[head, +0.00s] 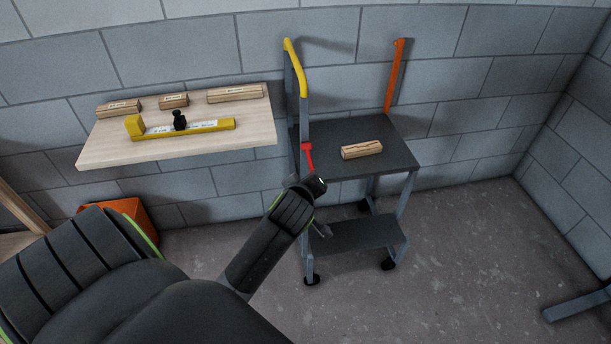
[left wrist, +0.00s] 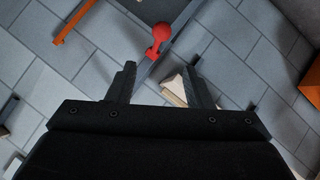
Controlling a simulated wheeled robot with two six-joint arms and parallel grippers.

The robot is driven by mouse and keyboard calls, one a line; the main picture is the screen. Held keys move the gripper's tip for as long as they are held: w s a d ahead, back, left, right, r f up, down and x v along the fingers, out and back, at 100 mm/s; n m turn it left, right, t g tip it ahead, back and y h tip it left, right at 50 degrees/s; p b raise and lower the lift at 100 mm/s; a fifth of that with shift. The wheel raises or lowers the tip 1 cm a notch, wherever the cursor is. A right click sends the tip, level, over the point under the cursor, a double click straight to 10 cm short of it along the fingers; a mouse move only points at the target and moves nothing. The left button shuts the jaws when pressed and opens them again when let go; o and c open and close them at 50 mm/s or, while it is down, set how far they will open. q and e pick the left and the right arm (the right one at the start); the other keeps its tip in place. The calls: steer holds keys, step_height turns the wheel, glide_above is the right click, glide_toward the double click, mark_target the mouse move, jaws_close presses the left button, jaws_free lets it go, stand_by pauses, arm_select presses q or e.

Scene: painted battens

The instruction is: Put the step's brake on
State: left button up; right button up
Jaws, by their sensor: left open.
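The step (head: 360,160) is a grey wheeled stand with a dark top, a lower tread and a yellow handrail (head: 297,68). Its red brake lever (head: 309,158) stands nearly upright at the left side of the top. In the left wrist view the lever's round red knob (left wrist: 163,33) shows ahead of the fingertips, roughly between them. My left gripper (head: 318,186) is just below and in front of the lever in the head view. Its fingers (left wrist: 160,78) are apart with nothing between them. The lever's lower end is partly hidden by the gripper. My right gripper is not in view.
A wooden batten (head: 361,150) lies on the step's top. An orange post (head: 394,76) rises behind it. A wooden shelf (head: 180,150) at left holds several battens and a yellow gauge (head: 185,130). An orange bin (head: 132,215) sits below.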

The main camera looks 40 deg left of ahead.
arm_select(q)
steer(key=shift+w+f+b, duration=0.1)
steer(key=shift+f+b, duration=0.1)
steer(key=shift+b, duration=0.15)
steer(key=shift+c, duration=1.2)
steer(key=w+f+m+y+b, duration=0.1)
steer(key=b, duration=0.2)
steer(key=f+t+y+b, duration=0.1)
steer(key=b, duration=0.2)
steer(key=shift+w+d+m, duration=0.25)
steer(key=shift+w+m, duration=0.15)
jaws_close()
steer(key=r+m+t+y+b, duration=0.1)
steer(key=m+y+b, duration=0.45)
steer(key=b, duration=0.25)
glide_above(310, 161)
steer(key=w+d+v, duration=0.1)
steer(key=v, duration=0.5)
steer(key=shift+w+a+r+n, duration=0.15)
steer(key=shift+a+n, duration=0.1)
steer(key=shift+n, duration=0.2)
steer(key=f, duration=0.2)
steer(key=shift+s+f, duration=0.25)
steer(key=shift+f, duration=0.15)
steer(key=shift+s+d+f, duration=0.15)
steer(key=shift+s+f, duration=0.15)
steer(key=shift+f, duration=0.35)
